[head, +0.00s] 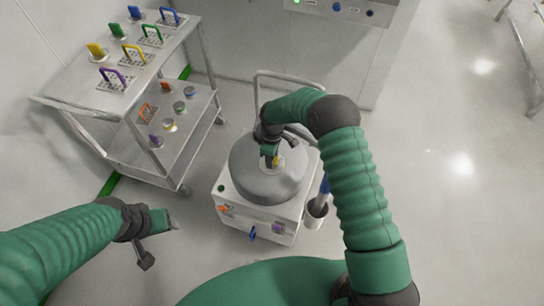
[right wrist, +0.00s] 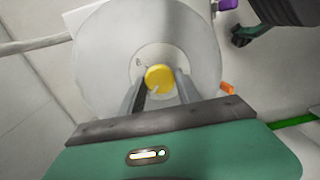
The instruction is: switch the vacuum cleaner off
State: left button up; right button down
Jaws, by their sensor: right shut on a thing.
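The vacuum cleaner is a white box (head: 240,212) with a grey domed top (head: 257,183), standing on the floor at the middle of the head view. A yellow knob (head: 276,161) with a pale mark sits on a light disc at the centre of the dome. My right gripper (head: 270,159) reaches down over the dome and is shut on the knob. In the right wrist view the yellow knob (right wrist: 160,78) lies between its two fingers. My left gripper (head: 172,220) hangs at the lower left, away from the cleaner; its jaw gap is not clear.
A metal cart (head: 60,103) at the left carries several coloured handles on plates and coloured pieces on its lower shelf. The cleaner has a push handle (head: 290,76) behind and a grey cup (head: 315,213) at its right. A cabinet (head: 310,50) stands behind; floor at right is clear.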

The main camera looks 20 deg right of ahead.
jog(key=shift+w, duration=0.1)
dwell(0.3)
jog(key=c, duration=0.9)
grip_release()
jog(key=shift+o, duration=0.2)
notch_tip(320, 180, up, 17)
jog(key=p, duration=0.1)
jog(key=shift+f, duration=0.1)
jog(key=s+d+r+m+t+p, duration=0.1)
jog(key=s+r+m, duration=0.1)
jog(key=s, duration=0.5)
jog(key=s+d+r+m+p, duration=0.1)
jog(key=s+r+m+p, duration=0.1)
jog(key=s+m, duration=0.3)
jog(key=s+d+r+m+t+p, duration=0.1)
jog(key=s+r+m, duration=0.2)
jog(key=s, duration=0.7)
jog(key=shift+s+d+r+m+t+p, duration=0.15)
jog(key=shift+s+r+m+t+p, duration=0.2)
jog(key=shift+r, duration=0.25)
